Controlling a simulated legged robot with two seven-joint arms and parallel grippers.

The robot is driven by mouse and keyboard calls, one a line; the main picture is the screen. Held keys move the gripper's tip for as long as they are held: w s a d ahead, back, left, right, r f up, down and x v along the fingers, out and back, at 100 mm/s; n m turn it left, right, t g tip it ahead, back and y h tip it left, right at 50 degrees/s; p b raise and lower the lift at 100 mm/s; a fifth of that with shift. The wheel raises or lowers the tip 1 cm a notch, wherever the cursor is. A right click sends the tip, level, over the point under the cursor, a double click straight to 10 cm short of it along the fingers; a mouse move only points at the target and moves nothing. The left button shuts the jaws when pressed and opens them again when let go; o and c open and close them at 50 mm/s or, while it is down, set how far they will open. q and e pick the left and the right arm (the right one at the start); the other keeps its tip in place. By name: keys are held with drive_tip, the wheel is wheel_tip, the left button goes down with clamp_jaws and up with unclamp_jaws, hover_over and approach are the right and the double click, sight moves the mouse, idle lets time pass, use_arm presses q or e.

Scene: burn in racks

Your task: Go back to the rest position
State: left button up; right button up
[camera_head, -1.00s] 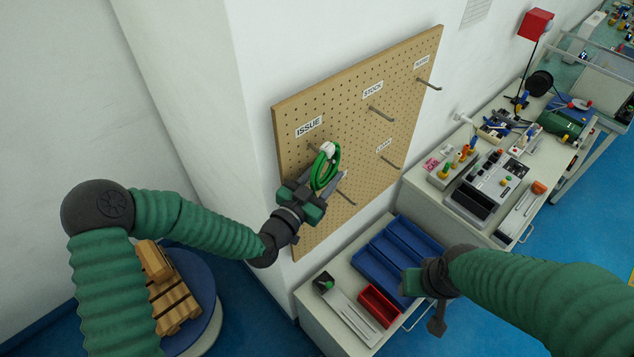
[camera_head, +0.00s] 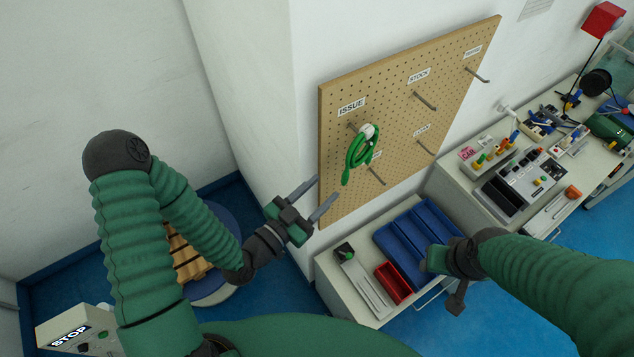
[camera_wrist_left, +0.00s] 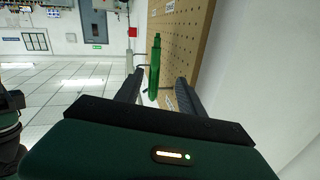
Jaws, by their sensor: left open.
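My left gripper (camera_head: 314,197) is open and empty, in front of the lower left edge of the pegboard (camera_head: 440,100). A coiled green cable (camera_head: 358,158) with a white tie hangs on the peg under the ISSUE label, up and right of the gripper and apart from it. In the left wrist view the green cable (camera_wrist_left: 155,65) shows beyond the two open fingers (camera_wrist_left: 160,92). My right gripper (camera_head: 440,262) is over the cabinet top at the lower right; its fingers are too unclear to tell how they stand.
A cabinet below the board bears a blue tray (camera_head: 385,243) and a red bin (camera_head: 393,282). A bench (camera_head: 455,180) with test gear stands to the right. A wooden stack on a round blue-topped stand (camera_head: 208,290) is behind my left arm. A STOP box (camera_head: 75,335) is at lower left.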

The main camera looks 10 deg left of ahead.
use_arm(q)
drive_tip(key=s+a+f+g+y+b, duration=0.1)
drive_tip(key=a+f+g+y+b, duration=0.4)
drive_tip(key=f, duration=0.6)
drive_tip(key=s+a+f+g+b, duration=0.1)
drive_tip(key=f+g+b, duration=0.2)
drive_tip(key=f+b, duration=0.6)
drive_tip(key=s+a+f+n+g+y+b, duration=0.3)
drive_tip(key=s+n+b, duration=0.4)
drive_tip(key=s, duration=0.3)
drive_tip(key=shift+a+n+g+y+b, duration=0.3)
drive_tip(key=shift+a+g+y+b, duration=0.15)
drive_tip(key=shift+a+g, duration=0.6)
use_arm(e)
drive_tip(key=s+x, duration=0.2)
drive_tip(key=x, duration=0.8)
drive_tip(key=s+f+x, duration=0.1)
drive_tip(key=s+x, duration=0.1)
drive_tip(key=x, duration=0.8)
drive_tip(key=shift+s+a+f, duration=0.2)
drive_tip(key=shift+s+f, duration=0.15)
use_arm(q)
drive_tip(key=shift+s+d, duration=0.15)
drive_tip(key=shift+d, duration=0.1)
use_arm(e)
drive_tip(key=shift+s+d, duration=0.15)
drive_tip(key=shift+d, duration=0.1)
